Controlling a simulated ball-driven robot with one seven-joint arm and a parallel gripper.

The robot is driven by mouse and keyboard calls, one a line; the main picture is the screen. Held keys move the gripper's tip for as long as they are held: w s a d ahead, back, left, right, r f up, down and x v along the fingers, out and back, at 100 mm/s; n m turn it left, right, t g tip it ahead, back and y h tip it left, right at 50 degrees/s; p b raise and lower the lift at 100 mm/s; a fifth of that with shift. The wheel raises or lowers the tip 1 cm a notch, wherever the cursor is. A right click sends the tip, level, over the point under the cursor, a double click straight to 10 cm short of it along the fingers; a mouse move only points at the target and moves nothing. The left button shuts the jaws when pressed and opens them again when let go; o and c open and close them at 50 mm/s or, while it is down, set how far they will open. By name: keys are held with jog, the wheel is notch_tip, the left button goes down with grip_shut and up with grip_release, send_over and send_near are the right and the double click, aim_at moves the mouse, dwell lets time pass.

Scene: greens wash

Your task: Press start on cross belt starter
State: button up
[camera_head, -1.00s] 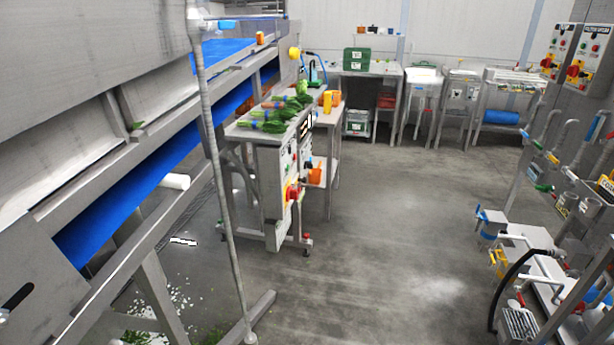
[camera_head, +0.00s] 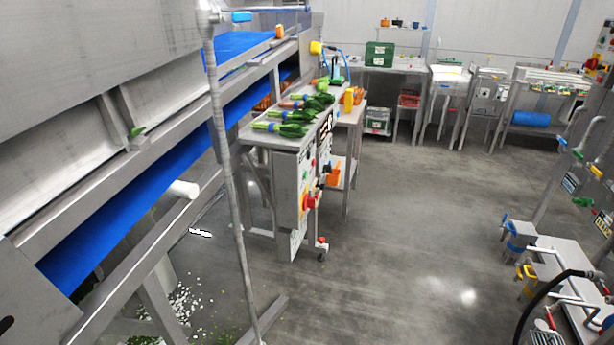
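A grey control box (camera_head: 296,190) is fixed to the side of the steel table in the middle of the head view. It carries a red knob on a yellow plate (camera_head: 306,202), with small buttons above it. The label is too small to read, so I cannot tell whether this is the cross belt starter. Another control panel (camera_head: 604,48) with red and yellow switches is at the upper right, cut by the frame edge. My gripper is not in view.
Bunches of greens (camera_head: 290,128) lie on the steel table (camera_head: 262,139). A blue belt conveyor (camera_head: 130,205) fills the left, with a steel post (camera_head: 232,200) in front. Pipework and a pump skid (camera_head: 560,265) stand at the right. The grey floor (camera_head: 410,230) between is open.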

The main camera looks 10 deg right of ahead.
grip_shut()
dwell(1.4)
